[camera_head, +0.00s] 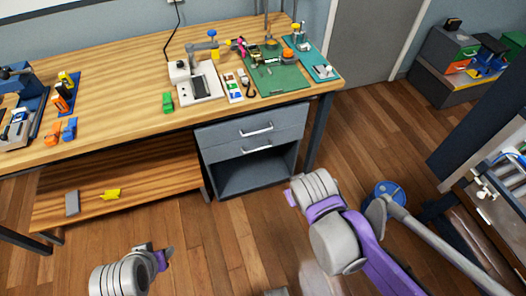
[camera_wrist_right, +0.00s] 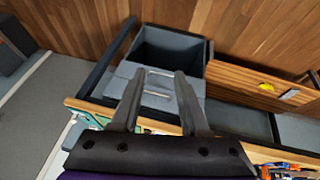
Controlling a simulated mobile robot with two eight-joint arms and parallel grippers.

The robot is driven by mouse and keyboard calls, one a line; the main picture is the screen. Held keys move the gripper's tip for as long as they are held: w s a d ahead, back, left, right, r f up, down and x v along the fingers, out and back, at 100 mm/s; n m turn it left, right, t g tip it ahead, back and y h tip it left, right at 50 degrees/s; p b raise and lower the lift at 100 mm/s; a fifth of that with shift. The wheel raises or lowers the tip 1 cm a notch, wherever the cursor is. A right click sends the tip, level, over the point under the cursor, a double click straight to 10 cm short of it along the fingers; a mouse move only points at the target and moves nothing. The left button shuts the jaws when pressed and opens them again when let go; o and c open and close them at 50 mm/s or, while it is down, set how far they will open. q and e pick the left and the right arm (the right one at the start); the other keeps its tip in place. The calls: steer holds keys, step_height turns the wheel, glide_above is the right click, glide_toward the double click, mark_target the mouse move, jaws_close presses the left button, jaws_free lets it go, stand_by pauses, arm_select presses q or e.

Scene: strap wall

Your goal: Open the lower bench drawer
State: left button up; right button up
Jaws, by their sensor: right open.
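The grey drawer unit (camera_head: 230,135) hangs under the right end of the bench. Its lower drawer has a silver bar handle (camera_head: 257,150), below the upper drawer's handle (camera_head: 257,130). Both drawers look shut. In the right wrist view my right gripper (camera_wrist_right: 158,74) is open and empty. Its fingertips lie in line with the lower handle (camera_wrist_right: 160,72), one on each side in the picture; the gap in depth is unclear. In the head view the right fingers are mostly hidden by my arm. My left gripper (camera_head: 165,257) is low at the front left, away from the drawers; its jaws are unclear.
A dark open compartment (camera_head: 250,178) lies under the lower drawer. A bench leg (camera_head: 318,135) stands right of the unit and a wooden shelf (camera_head: 140,185) left of it. A blue round object (camera_head: 384,190) is on the floor at right. Floor before the unit is mostly clear.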

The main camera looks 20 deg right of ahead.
steer(key=w+d+f+n+h+b, duration=0.1)
steer(key=w+f+n+h+b, duration=0.15)
steer(key=w, duration=0.45)
steer(key=w+d+f+n+h+b, duration=0.15)
steer(key=w+f, duration=0.25)
steer(key=w, duration=0.4)
steer(key=n+t+h+b, duration=0.4)
steer(key=b, duration=0.4)
glide_toward(259, 149)
steer(key=s+d+r, duration=0.3)
steer(key=r, duration=0.3)
steer(key=w+a+f+n+t+h+b, duration=0.2)
steer(key=a+f+t, duration=0.1)
steer(key=f, duration=0.6)
arm_select(q)
step_height(259, 149, down, 18)
steer(key=s, duration=0.1)
steer(key=shift+r+g+b, duration=0.2)
steer(key=shift+g+b, duration=0.1)
steer(key=shift+b, duration=0.15)
arm_select(e)
steer(key=x, duration=1)
steer(key=shift+w+f, duration=0.2)
steer(key=shift+f, duration=0.05)
arm_select(q)
steer(key=shift+s, duration=0.15)
arm_select(e)
jaws_close()
